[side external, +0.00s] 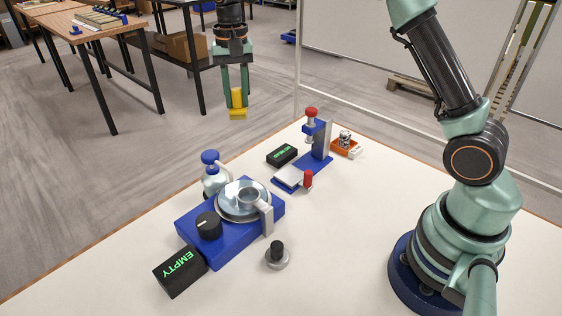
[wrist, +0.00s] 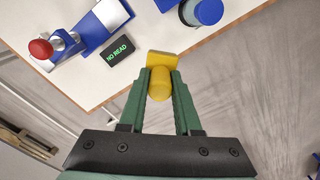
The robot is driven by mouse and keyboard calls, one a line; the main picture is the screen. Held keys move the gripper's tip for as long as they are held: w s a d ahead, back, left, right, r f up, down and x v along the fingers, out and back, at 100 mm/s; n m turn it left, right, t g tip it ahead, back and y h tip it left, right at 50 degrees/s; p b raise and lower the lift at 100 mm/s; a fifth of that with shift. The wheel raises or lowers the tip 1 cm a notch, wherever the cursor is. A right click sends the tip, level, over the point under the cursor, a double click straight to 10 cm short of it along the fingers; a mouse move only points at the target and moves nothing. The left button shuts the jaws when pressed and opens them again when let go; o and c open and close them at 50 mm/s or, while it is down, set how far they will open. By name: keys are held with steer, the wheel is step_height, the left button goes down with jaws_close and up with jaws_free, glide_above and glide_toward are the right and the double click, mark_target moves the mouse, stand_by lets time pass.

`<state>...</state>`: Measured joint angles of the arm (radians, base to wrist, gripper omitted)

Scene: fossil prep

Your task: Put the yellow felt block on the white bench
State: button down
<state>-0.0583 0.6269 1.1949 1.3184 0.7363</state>
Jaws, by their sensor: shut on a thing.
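My gripper (side external: 236,92) is shut on the yellow felt block (side external: 238,112), which hangs below the fingertips. In the side external view it is in the air, beyond the back edge of the white bench (side external: 345,225). In the wrist view my gripper (wrist: 160,90) pinches the rounded part of the yellow felt block (wrist: 163,58), with its flat part beyond the fingertips. The white bench (wrist: 87,84) also shows there, and its edge passes close to the block in the picture.
The front middle is clear.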

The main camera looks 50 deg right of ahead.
steer(key=shift+s+d+r, duration=0.1)
steer(key=shift+d+r, duration=0.15)
steer(key=shift+r, duration=0.4)
steer(key=shift+s+d+r, duration=0.1)
steer(key=shift+d+r, duration=0.1)
steer(key=shift+r, duration=0.4)
step_height(320, 180, down, 19)
steer(key=shift+f, duration=0.2)
steer(key=shift+f, duration=0.15)
steer(key=c, duration=0.6)
jaws_free()
